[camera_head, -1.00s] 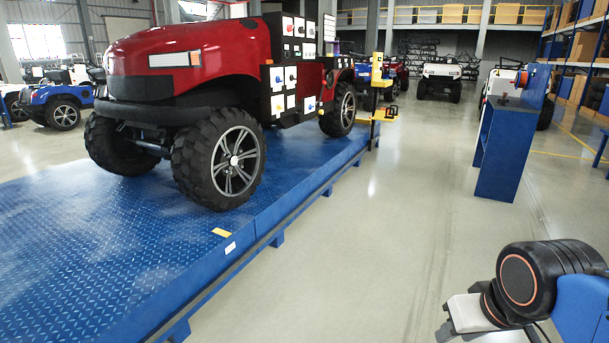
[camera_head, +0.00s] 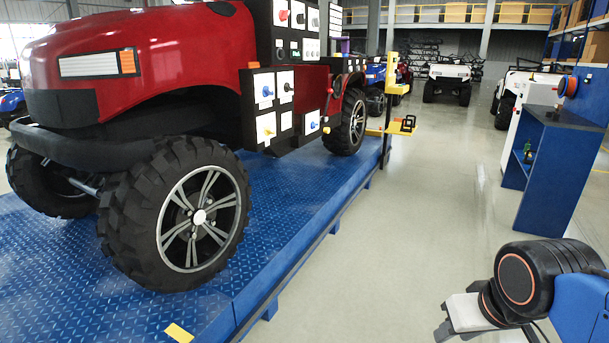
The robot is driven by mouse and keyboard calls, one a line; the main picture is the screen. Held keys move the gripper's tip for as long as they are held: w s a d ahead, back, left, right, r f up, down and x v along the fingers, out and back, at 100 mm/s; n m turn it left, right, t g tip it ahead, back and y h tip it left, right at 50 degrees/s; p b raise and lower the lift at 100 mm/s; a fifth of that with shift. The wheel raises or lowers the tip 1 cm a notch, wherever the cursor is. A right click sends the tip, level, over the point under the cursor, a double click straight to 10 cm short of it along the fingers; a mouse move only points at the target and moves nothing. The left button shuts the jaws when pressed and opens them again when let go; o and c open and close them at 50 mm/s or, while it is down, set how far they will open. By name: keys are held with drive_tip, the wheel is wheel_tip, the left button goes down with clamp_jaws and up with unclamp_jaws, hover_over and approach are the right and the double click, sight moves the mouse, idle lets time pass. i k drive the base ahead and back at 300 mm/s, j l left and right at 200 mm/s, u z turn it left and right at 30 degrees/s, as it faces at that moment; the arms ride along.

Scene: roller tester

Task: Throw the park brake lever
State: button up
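The red vehicle (camera_head: 190,45) stands on a blue platform and carries black panels with white plates and several coloured controls on its side. A small upright part with a red top (camera_head: 330,91) stands at the right of the lower panel; I cannot tell whether it is the park brake lever. My arm shows at the lower right as a black joint with an orange ring.
The blue diamond-plate platform (camera_head: 90,300) has a raised edge along the aisle. A yellow stand (camera_head: 389,125) juts out at its far end. A blue cabinet (camera_head: 555,165) stands on the right. The pale floor (camera_head: 425,185) between is clear.

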sight(330, 90)
drive_tip(key=i, duration=2.35)
